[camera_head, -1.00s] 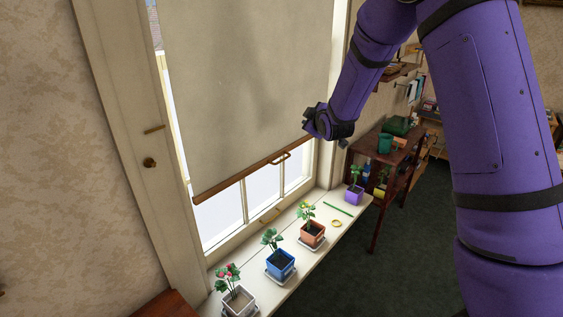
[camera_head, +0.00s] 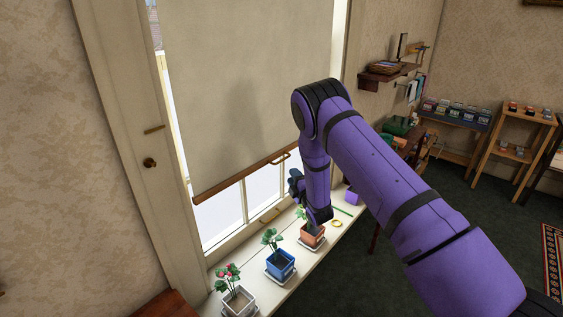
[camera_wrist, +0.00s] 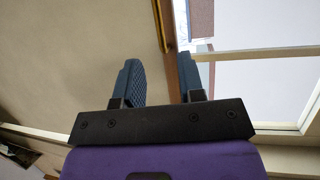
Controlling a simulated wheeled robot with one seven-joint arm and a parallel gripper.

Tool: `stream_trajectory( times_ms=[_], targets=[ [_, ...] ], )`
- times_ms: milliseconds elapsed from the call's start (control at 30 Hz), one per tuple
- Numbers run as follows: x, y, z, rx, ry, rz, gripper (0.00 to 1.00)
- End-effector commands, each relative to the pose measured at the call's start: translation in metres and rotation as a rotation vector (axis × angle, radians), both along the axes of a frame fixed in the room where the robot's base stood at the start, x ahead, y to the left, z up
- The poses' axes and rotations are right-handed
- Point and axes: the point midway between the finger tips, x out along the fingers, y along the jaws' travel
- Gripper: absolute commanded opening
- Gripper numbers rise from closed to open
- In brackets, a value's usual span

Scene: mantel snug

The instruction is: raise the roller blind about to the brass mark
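The beige roller blind (camera_head: 250,80) hangs partly down over the window, with a wooden bar (camera_head: 225,186) along its lower edge. A small pull handle (camera_head: 281,158) is on that bar. A short brass strip (camera_head: 154,129), which looks like the brass mark, is on the left window frame, higher than the bar's left end. My gripper (camera_head: 294,184) is just below and right of the handle in the head view. In the wrist view my gripper (camera_wrist: 163,76) is open and empty, and the bar (camera_wrist: 182,62) runs behind the gap near the right finger.
Potted plants stand along the white sill: one in a white pot (camera_head: 239,302), one in a blue pot (camera_head: 281,265) and one in a terracotta pot (camera_head: 312,239), close below my gripper. A round brass knob (camera_head: 150,162) sits below the strip.

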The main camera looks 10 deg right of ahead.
Motion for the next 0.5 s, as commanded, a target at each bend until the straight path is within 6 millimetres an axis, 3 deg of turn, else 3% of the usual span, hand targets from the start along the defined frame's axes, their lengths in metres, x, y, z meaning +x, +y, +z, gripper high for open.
stream_trajectory(
  times_ms=[500],
  targets=[
    [0.076,0.018,0.014,0.001,-0.003,0.001,0.36]
  ],
)
